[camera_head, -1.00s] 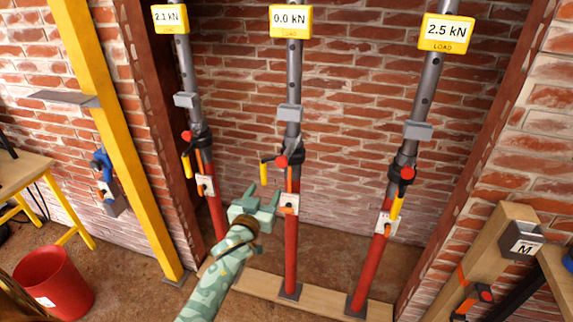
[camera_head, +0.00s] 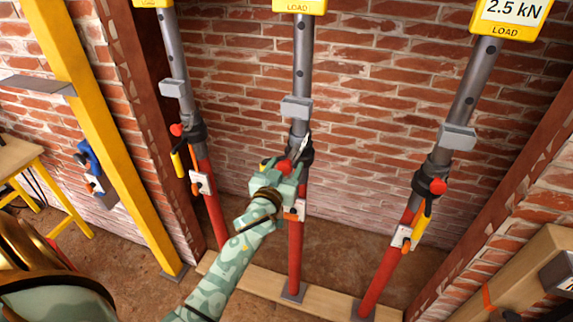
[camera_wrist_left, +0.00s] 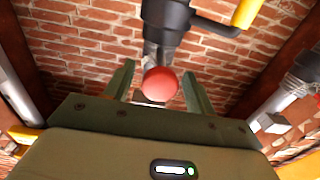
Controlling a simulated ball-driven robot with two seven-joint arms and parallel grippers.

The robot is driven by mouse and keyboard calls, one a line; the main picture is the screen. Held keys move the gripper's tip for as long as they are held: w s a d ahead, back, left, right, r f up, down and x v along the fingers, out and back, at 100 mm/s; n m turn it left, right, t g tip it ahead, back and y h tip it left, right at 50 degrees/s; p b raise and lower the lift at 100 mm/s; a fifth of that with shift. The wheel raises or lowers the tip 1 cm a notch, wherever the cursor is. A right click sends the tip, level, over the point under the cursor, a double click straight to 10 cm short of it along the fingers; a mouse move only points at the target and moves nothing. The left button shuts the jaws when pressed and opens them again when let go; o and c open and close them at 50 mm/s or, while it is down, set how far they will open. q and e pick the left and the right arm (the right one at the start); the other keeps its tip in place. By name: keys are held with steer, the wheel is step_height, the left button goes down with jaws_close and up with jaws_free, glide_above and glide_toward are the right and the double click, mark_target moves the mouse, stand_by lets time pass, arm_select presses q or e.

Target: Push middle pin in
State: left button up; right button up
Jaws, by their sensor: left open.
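The middle prop (camera_head: 296,245) is a red lower tube with a grey upper tube. Its pin ends in a round red knob (camera_head: 285,167), partly covered by my gripper in the head view. My left gripper (camera_head: 284,156) is open, right at the middle prop's collar. In the left wrist view the red knob (camera_wrist_left: 160,84) shows between the two spread fingers, with a gap on each side. I cannot tell whether anything touches it. The pin's shaft is hidden behind the knob. My right gripper is not in view.
The left prop (camera_head: 214,220) and right prop (camera_head: 377,275) stand on either side, each with a red knob. The right load box (camera_head: 510,14) reads 2.5 kN. A wooden sill (camera_head: 250,285) runs under the props, and a brick wall is behind. A yellow post (camera_head: 105,130) stands left.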

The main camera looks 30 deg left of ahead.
mark_target(288, 162)
arm_select(q)
steer(key=c, duration=0.3)
jaws_close()
steer(key=x, duration=0.5)
steer(key=shift+w+b, duration=0.35)
steer(key=shift+r, duration=0.1)
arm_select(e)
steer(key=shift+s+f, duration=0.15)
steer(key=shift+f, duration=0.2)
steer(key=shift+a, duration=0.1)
